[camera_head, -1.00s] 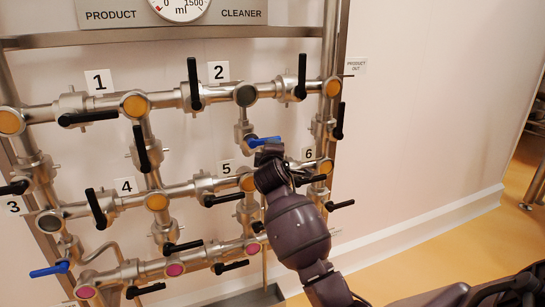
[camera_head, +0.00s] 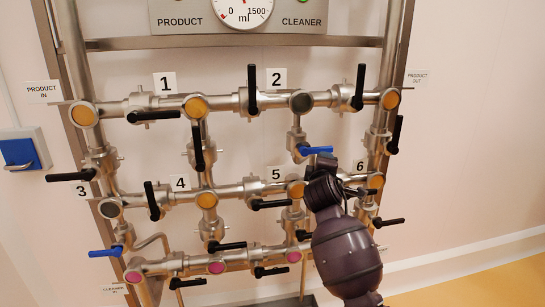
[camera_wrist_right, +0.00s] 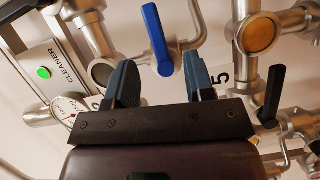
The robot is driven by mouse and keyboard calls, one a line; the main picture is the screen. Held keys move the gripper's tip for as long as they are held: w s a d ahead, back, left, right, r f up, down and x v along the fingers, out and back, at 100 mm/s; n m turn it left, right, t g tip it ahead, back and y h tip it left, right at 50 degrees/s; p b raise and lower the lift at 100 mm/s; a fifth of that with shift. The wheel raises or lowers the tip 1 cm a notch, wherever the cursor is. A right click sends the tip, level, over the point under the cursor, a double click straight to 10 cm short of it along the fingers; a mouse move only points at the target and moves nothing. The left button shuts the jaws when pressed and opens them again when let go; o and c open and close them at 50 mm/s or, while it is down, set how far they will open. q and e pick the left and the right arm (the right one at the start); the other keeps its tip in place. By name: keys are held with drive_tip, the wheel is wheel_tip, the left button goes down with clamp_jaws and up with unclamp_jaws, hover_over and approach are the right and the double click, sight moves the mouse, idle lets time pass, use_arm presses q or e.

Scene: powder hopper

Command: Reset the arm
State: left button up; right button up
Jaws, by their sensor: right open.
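My right arm reaches up from the lower right in the head view. Its gripper (camera_head: 325,163) is in front of the pipe rack, close to the blue valve handle (camera_head: 315,150) between labels 5 and 6. In the right wrist view the gripper (camera_wrist_right: 160,85) is open with nothing between its two fingers. The blue handle (camera_wrist_right: 158,40) shows beyond the fingertips there, and I see no grip on it. My left gripper is not in view.
The steel pipe rack (camera_head: 225,43) carries several black valve handles (camera_head: 252,90) that stick out around the gripper. A gauge (camera_head: 243,10) sits at the top. A blue wall box (camera_head: 20,152) is at the left. Bare wall and floor (camera_head: 480,280) lie to the right.

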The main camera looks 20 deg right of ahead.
drive_tip(key=a+r+m+t+y, duration=0.1)
drive_tip(key=a+m+t+y, duration=0.25)
drive_tip(key=a, duration=0.25)
drive_tip(key=s+a+f+m+y, duration=0.1)
drive_tip(key=s+a+f+y, duration=0.15)
drive_tip(key=f, duration=0.35)
drive_tip(key=s+a+f+m+y, duration=0.1)
drive_tip(key=s+a+f+y, duration=0.1)
drive_tip(key=s+a+f, duration=0.3)
drive_tip(key=s+a+f+m+g+y, duration=0.2)
drive_tip(key=s+f+g, duration=0.3)
drive_tip(key=s+f, duration=1.9)
drive_tip(key=shift+s+f+m+g, duration=0.4)
drive_tip(key=shift+s+m, duration=0.15)
drive_tip(key=shift+s, duration=0.35)
